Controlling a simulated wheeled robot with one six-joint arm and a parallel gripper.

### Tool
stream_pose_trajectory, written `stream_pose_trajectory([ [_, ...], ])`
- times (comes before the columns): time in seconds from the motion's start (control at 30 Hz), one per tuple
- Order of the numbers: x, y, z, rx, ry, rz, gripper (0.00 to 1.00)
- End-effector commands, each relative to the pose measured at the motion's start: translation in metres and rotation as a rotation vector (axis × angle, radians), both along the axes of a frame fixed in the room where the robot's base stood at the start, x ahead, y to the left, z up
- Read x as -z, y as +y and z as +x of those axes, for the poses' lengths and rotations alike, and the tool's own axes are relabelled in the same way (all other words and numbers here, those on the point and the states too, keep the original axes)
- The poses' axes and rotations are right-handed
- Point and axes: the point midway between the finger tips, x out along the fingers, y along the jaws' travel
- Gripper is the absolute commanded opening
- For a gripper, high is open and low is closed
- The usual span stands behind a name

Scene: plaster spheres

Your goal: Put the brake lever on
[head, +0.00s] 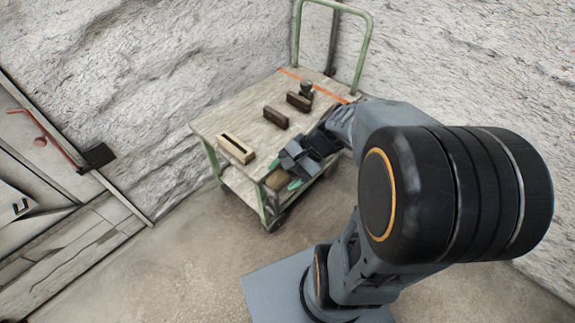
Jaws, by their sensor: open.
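A red bar (62,146) with a dark block (97,156) at its lower end lies against the pale panel at the left of the head view. It is the only lever-like thing that I make out, and I cannot tell whether it is the brake lever. My gripper (284,172) is far to the right of it, at the near right corner of the cart (215,125). Its green-tipped fingers are apart and point down to the left. My wrist and arm hide the cart's right side.
A pale slotted block (236,149), two brown blocks (275,117) (299,101) and a dark knobbed piece (306,88) stand on the cart top. An orange stripe (330,91) crosses its far end, near the green handle (368,45). Rough walls stand behind. Floor (190,245) is clear at left.

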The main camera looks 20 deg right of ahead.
Motion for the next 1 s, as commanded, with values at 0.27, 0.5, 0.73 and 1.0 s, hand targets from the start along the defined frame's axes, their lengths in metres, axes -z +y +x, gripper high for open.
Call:
stream_pose_trajectory([
  [0.27,0.117,-0.068,0.064,0.660,0.121,0.666,0.61],
  [0.5,0.163,-0.144,0.085,1.000,0.066,1.005,0.61],
  [0.73,0.177,-0.170,0.094,1.108,0.028,1.114,0.61],
  [1.0,0.177,-0.148,0.134,1.109,0.027,1.119,0.61],
])
